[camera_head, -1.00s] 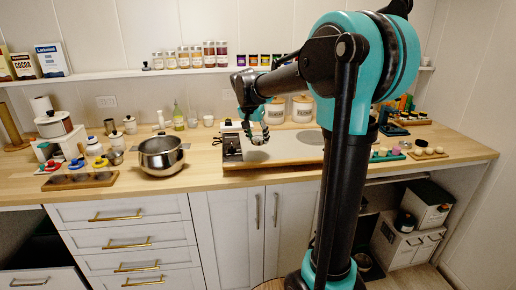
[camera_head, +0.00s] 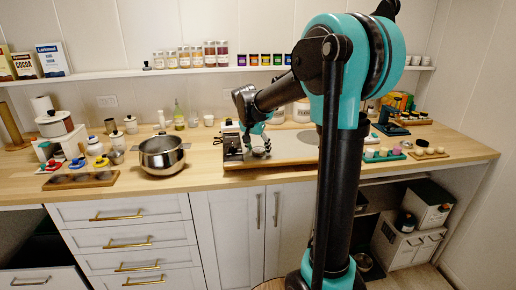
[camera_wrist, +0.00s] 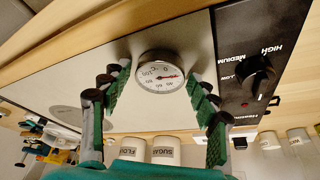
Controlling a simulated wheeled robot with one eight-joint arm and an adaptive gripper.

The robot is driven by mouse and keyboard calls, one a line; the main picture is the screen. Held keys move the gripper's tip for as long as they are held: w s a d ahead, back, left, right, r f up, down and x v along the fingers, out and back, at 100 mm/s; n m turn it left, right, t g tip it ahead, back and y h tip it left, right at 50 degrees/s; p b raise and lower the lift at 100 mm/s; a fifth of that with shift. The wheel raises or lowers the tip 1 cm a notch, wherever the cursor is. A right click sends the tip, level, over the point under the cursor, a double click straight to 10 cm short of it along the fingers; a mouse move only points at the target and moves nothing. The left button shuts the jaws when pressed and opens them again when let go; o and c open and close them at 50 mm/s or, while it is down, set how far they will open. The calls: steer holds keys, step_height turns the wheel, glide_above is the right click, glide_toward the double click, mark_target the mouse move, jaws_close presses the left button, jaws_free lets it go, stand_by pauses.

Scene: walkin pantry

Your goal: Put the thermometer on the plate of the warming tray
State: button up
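The thermometer, a round white dial with a red pointer (camera_wrist: 160,74), is face up over the silver plate of the warming tray (camera_wrist: 60,77) in the wrist view. It appears to rest on the plate, near the black control panel. My gripper (camera_wrist: 158,84) has its green-padded fingers spread on both sides of the dial, with a small gap each side. In the head view my gripper (camera_head: 259,151) is low over the left end of the warming tray (camera_head: 298,146), and the thermometer is hard to make out there.
The tray's control panel (camera_head: 232,147) with a knob (camera_wrist: 258,76) is beside the gripper. A steel pot (camera_head: 161,155) stands to the left. Flour and sugar canisters (camera_wrist: 165,151) stand behind the tray.

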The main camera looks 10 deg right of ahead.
steer(key=shift+o, duration=0.2)
steer(key=v, duration=1.2)
steer(key=s+d+f+n+y, duration=0.1)
steer(key=s+d+f+n, duration=0.2)
steer(key=s+f, duration=1)
steer(key=s+d+f+n+y, duration=0.1)
steer(key=s+d+f+n, duration=0.3)
steer(key=s+f, duration=0.9)
steer(key=shift+f+t+y, duration=0.2)
steer(key=shift+t+y, duration=0.1)
steer(key=shift+d, duration=0.1)
